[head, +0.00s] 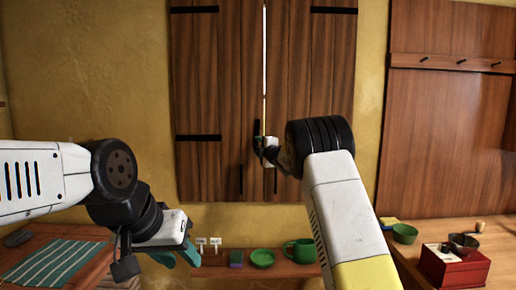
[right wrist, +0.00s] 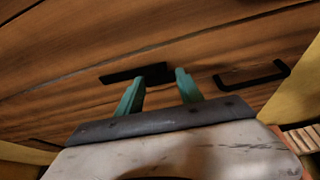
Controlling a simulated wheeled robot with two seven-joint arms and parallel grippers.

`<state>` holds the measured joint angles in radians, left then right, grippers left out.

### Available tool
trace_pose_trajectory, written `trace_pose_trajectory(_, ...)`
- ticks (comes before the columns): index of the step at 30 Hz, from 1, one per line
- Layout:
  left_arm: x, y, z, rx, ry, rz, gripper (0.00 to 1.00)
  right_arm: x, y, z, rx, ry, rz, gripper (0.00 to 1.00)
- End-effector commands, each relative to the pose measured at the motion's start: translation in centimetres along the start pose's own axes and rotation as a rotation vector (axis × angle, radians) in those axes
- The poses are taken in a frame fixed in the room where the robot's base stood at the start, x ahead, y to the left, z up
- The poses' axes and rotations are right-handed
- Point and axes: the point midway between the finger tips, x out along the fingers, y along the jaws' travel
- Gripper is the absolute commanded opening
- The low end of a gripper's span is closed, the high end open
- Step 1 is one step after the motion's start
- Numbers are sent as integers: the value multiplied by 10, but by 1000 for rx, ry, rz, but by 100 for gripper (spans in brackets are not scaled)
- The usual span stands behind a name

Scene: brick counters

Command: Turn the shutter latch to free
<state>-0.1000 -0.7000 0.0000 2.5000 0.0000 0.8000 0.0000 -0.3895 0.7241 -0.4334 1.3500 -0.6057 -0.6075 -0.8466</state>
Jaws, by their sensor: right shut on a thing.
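The closed wooden shutter (head: 215,100) has two leaves with a bright slit between them. The black shutter latch (head: 257,128) sits near the middle, at the lower end of the slit. My right gripper (head: 268,152) is at the latch, mostly hidden by its own wrist in the head view. In the right wrist view, the teal fingers of my right gripper (right wrist: 159,88) stand either side of the dark latch bar (right wrist: 122,76), shut on it. My left gripper (head: 178,256) is low on the left, away from the shutter, its teal fingers apart and empty.
A black pull handle (right wrist: 252,80) is on the shutter beside the fingers. A striped cloth (head: 58,262) lies on the left counter. A red box (head: 453,268) stands on the right counter.

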Motion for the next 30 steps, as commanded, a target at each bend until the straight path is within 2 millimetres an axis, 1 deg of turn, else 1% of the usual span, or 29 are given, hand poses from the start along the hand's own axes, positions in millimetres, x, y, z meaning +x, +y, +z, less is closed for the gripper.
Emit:
trace_pose_trajectory(9, 0, 0, 0, 0, 0, 0, 36, 0, 0, -1, -76, 1, -33, 0)
trace_pose_trajectory(22, 0, 0, 0, 0, 0, 0, 36, 0, 0, -1, -85, 1, -36, 0)
trace_pose_trajectory(23, 0, 0, 0, 0, 0, 0, 36, 0, 0, -1, -85, 1, -36, 45)
trace_pose_trajectory(24, 0, 0, 0, 0, 0, 0, 36, 0, 0, -1, -85, 1, -36, 53)
trace_pose_trajectory(26, 0, 0, 0, 0, 0, 0, 36, 0, 0, -1, -84, 1, -36, 65)
trace_pose_trajectory(30, 0, 0, 0, 0, 0, 0, 36, 0, 0, -1, -83, 1, -35, 65)
